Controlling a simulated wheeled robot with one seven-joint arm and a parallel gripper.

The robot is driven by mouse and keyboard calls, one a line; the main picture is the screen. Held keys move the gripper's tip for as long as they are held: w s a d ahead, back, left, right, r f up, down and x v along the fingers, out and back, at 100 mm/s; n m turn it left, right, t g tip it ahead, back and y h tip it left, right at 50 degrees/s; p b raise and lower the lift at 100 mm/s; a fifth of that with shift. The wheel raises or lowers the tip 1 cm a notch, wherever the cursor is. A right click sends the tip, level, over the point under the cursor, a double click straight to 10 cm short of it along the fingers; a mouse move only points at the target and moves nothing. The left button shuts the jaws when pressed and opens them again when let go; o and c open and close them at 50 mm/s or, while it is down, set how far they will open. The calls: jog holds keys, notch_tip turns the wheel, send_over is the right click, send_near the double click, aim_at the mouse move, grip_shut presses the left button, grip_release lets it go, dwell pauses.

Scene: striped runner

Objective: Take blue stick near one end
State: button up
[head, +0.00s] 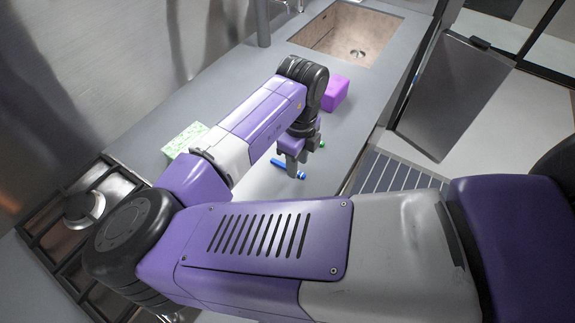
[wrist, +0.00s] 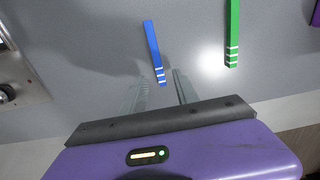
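The blue stick (wrist: 152,42) lies on the grey counter, with white bands at its near end. In the head view the blue stick (head: 278,163) is partly hidden behind my fingers. My gripper (wrist: 159,79) is open, and its two fingers show on either side of the banded end in the wrist view. Nothing is held between them. In the head view my gripper (head: 291,165) points down over the stick. I cannot tell its exact height above the counter.
A green stick (wrist: 233,35) with white bands lies to the right of the blue one. A purple block (head: 336,93) and a pale green patterned block (head: 182,141) are on the counter (head: 365,100). A sink (head: 345,33) is behind, a stove (head: 85,208) at left.

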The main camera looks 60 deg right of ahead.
jog(key=shift+f, duration=1.25)
grip_shut()
jog(key=shift+r, duration=0.15)
notch_tip(320, 180, up, 26)
jog(key=p, duration=0.4)
